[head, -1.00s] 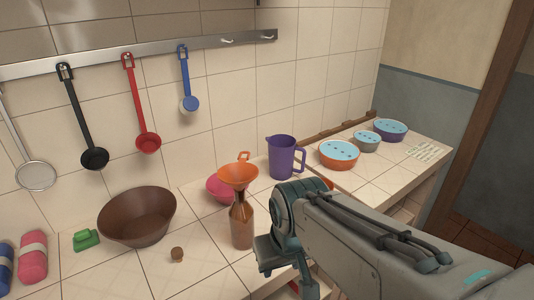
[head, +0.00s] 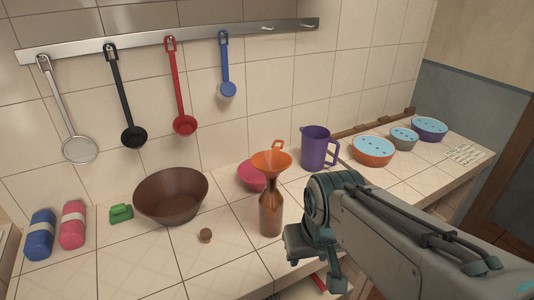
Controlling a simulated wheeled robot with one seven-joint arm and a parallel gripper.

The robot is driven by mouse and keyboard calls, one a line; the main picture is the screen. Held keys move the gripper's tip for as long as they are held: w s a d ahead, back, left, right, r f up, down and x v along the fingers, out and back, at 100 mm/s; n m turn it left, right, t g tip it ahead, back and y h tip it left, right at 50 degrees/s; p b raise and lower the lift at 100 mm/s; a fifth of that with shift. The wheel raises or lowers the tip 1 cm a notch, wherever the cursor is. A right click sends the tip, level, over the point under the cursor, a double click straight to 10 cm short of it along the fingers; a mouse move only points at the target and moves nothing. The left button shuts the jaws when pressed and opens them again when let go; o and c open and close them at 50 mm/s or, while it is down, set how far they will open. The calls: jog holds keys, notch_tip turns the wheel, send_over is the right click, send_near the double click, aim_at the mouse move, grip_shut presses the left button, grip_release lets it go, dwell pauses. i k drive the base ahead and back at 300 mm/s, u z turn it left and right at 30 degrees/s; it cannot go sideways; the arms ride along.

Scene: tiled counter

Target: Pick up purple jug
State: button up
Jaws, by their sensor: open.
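The purple jug (head: 315,148) stands upright on the tiled counter near the back wall, its handle on the right side. My gripper (head: 312,262) is at the lower right of the head view, in front of the jug and nearer the camera. It points down near the counter's front edge. The gripper is open and holds nothing I can see. My arm covers the counter just in front of the jug, but the jug itself shows nearly whole.
A brown bottle (head: 271,214) with an orange funnel (head: 271,163) stands just left of my gripper. A pink bowl (head: 251,176) is behind it, and a brown bowl (head: 171,196) further left. An orange bowl (head: 373,151) and two others sit right of the jug. Utensils hang above.

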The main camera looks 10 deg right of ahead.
aim_at(320, 152)
jog(key=u, duration=3.25)
jog(key=k, duration=1.75)
jog(key=z, duration=1.85)
jog(key=i, duration=0.35)
jog(key=u, duration=0.1)
